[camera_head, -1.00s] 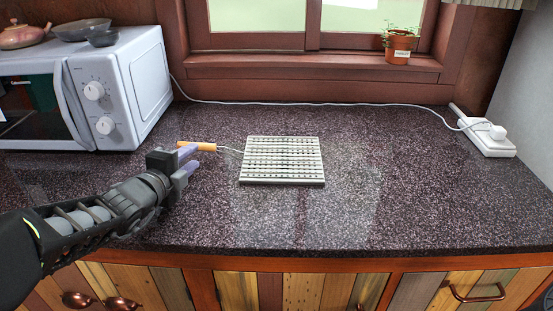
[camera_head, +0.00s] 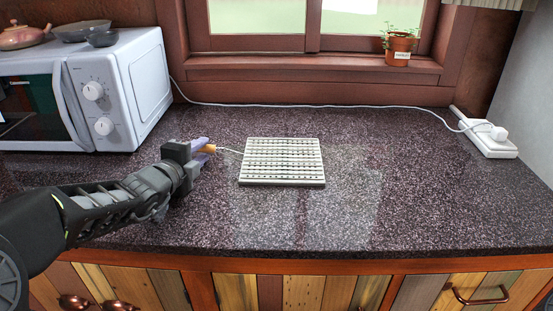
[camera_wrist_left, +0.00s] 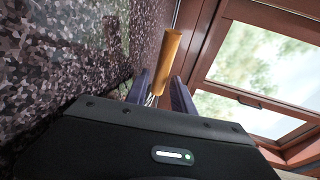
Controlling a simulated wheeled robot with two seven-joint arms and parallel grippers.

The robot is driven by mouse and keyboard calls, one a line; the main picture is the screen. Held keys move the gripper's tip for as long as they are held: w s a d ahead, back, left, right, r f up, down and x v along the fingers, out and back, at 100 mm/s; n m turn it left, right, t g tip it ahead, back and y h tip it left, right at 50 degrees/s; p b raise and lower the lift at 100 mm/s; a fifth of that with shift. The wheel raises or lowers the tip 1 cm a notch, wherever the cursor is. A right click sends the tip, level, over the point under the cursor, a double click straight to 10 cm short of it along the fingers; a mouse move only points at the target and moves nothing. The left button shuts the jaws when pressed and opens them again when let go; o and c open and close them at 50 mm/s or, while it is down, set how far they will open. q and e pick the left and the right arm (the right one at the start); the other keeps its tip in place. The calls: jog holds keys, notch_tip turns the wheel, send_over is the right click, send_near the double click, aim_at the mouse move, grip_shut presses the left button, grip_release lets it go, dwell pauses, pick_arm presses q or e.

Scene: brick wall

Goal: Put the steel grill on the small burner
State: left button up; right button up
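The steel grill (camera_head: 282,162) lies flat on the speckled dark counter, a square slatted grate with a wire handle ending in a wooden grip (camera_head: 209,148) that points left. My left gripper (camera_head: 202,150) is at this wooden grip, its fingers on either side of it. In the left wrist view the grip (camera_wrist_left: 168,62) stands out beyond the two purple fingers (camera_wrist_left: 158,95), which are apart with a gap between them. Whether either finger touches the grip is unclear. My right gripper is not in view. No burner is visible.
A white microwave (camera_head: 128,85) with bowls and a teapot on top stands at the left. A white cable (camera_head: 310,105) runs along the back to a power strip (camera_head: 487,140). A potted plant (camera_head: 399,48) sits on the windowsill. The counter right of the grill is clear.

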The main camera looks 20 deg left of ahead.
pick_arm(q)
jog(key=shift+c, duration=0.2)
grip_shut()
dwell(1.4)
